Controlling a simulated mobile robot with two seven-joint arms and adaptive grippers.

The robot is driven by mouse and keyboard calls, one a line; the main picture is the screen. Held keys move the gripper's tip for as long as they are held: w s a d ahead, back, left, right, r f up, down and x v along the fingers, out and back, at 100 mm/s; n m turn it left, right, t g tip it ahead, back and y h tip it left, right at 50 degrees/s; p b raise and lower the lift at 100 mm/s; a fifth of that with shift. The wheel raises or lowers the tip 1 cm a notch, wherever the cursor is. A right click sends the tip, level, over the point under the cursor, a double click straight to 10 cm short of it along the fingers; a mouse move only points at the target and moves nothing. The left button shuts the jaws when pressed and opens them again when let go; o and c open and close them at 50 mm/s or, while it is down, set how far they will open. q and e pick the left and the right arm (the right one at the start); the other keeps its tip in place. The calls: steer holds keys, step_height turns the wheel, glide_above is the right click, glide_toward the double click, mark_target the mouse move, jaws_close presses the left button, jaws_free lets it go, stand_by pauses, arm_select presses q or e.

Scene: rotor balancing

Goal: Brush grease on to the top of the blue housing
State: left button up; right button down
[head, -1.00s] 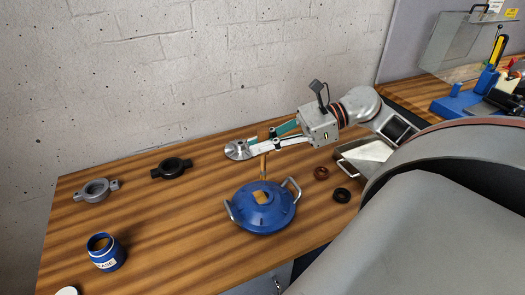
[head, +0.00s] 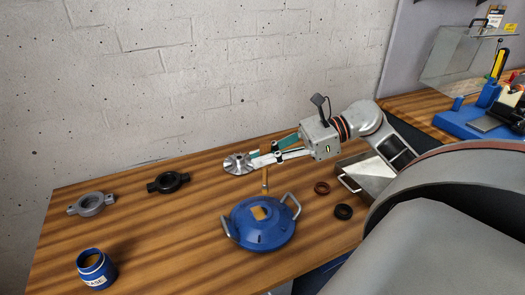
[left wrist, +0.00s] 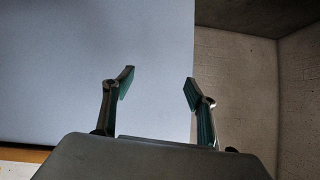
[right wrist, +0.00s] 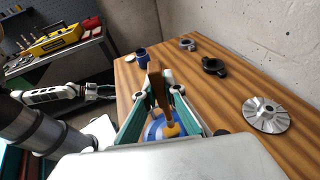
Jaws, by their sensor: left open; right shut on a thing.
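The blue housing (head: 262,236) sits on the wooden table with metal handles at its sides. A tan patch (head: 258,213) shows on its top. My right gripper (head: 268,157) is shut on a brush (head: 265,178), which points down near the housing's far side. In the right wrist view the brush (right wrist: 157,88) stands between the fingers, with the housing (right wrist: 153,130) partly hidden below; I cannot tell whether they touch. The blue grease jar (head: 96,272) stands open at the table's front left. My left gripper (left wrist: 158,85) is open and empty, away from the table's objects.
A finned silver rotor (head: 238,164) lies behind the brush. A grey ring (head: 91,204) and a black ring (head: 169,182) lie at the left. Two small rings (head: 343,211) and a metal tray (head: 367,174) are at the right. The middle left of the table is clear.

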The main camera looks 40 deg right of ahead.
arm_select(q)
steer(key=shift+f, duration=0.1)
arm_select(e)
steer(key=shift+f, duration=0.15)
arm_select(q)
steer(key=shift+s+f+b, duration=0.25)
steer(key=shift+f+b, duration=0.3)
steer(key=shift+f, duration=0.2)
steer(key=shift+s+f+b, duration=0.25)
steer(key=shift+f+b, duration=0.3)
steer(key=shift+f, duration=0.2)
steer(key=shift+s+f+b, duration=0.25)
steer(key=shift+f+b, duration=0.3)
steer(key=shift+f, duration=0.2)
arm_select(e)
steer(key=shift+s+a+f, duration=0.1)
steer(key=shift+s+f, duration=0.15)
steer(key=shift+f, duration=0.4)
steer(key=shift+s+a+f, duration=0.1)
steer(key=shift+s+f, duration=0.15)
steer(key=shift+f, duration=0.35)
steer(key=shift+s+a+f, duration=0.1)
steer(key=shift+s+f, duration=0.15)
steer(key=shift+f, duration=0.4)
arm_select(q)
steer(key=shift+f, duration=0.1)
arm_select(e)
steer(key=shift+f, duration=0.1)
